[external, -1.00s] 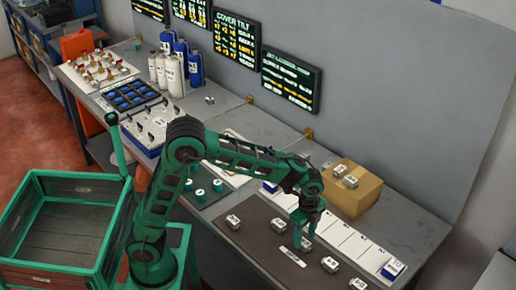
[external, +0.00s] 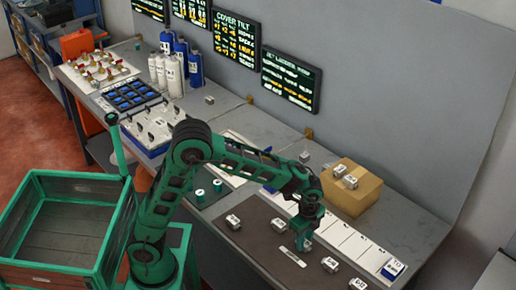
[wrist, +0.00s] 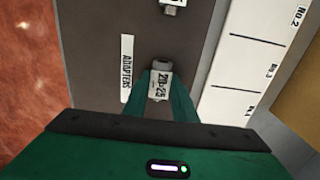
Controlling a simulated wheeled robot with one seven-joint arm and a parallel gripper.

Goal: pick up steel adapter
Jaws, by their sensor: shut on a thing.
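My gripper (wrist: 160,92) is shut on a small steel adapter (wrist: 160,86) with a white label that seems to read 20-25 in the wrist view. One green finger is on each side of it. The adapter is at the dark mat (wrist: 90,45), beside the white ADAPTERS label (wrist: 127,68); I cannot tell if it is off the mat. In the external view my gripper (external: 302,241) is low over the mat and mostly hides the held adapter. Other steel adapters lie on the mat, to the left (external: 277,226) and to the right (external: 330,264).
A white strip with numbered slots (external: 345,238) runs behind the mat, with a blue-and-white block (external: 393,269) at its right end. A cardboard box (external: 360,199) with two metal pieces on top stands behind. Bottles (external: 174,75) and trays are farther left.

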